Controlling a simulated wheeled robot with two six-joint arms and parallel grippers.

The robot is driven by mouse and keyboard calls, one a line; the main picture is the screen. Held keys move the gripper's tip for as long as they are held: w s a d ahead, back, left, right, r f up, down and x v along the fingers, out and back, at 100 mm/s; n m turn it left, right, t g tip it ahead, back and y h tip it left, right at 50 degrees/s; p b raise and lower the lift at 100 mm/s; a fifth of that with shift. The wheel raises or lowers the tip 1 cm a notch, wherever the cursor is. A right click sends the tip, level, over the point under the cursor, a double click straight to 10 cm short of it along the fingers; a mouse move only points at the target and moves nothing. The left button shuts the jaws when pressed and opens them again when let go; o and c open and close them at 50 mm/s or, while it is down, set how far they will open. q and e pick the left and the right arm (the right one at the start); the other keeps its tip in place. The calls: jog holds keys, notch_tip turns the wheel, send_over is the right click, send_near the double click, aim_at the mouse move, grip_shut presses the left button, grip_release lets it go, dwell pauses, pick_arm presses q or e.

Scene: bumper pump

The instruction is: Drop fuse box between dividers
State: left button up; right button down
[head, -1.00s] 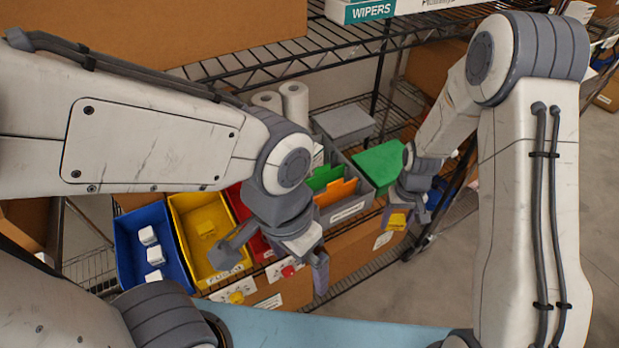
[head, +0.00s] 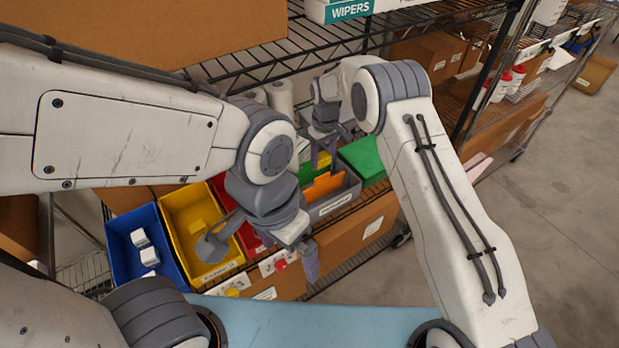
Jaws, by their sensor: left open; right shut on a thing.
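The yellow fuse box (head: 322,159) is held in my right gripper (head: 323,160), which is shut on it. It is over the back part of the grey bin (head: 345,203), close to the dividers; its exact height above them is hard to tell. A green divider (head: 306,172) and an orange divider (head: 322,187) stand upright in the bin. My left gripper (head: 257,252) is open and empty, in front of the yellow and red bins. Its arm hides part of the red bin.
A blue bin (head: 122,234) with white pieces and a yellow bin (head: 180,214) with a yellow block stand at left. A red bin (head: 217,187) is beside them. A green lid or box (head: 364,160) is right of the grey bin. A wire shelf (head: 270,65) crosses above.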

aim_at(324, 166)
jog(key=shift+d+f+b, duration=0.1)
jog(key=shift+f+b, duration=1.25)
jog(key=shift+f, duration=1.35)
jog(key=shift+c, duration=0.3)
grip_release()
notch_tip(324, 166, up, 7)
jog(key=shift+f+b, duration=0.15)
jog(key=shift+b, duration=0.85)
jog(key=shift+r, duration=0.45)
jog(key=shift+f, duration=0.1)
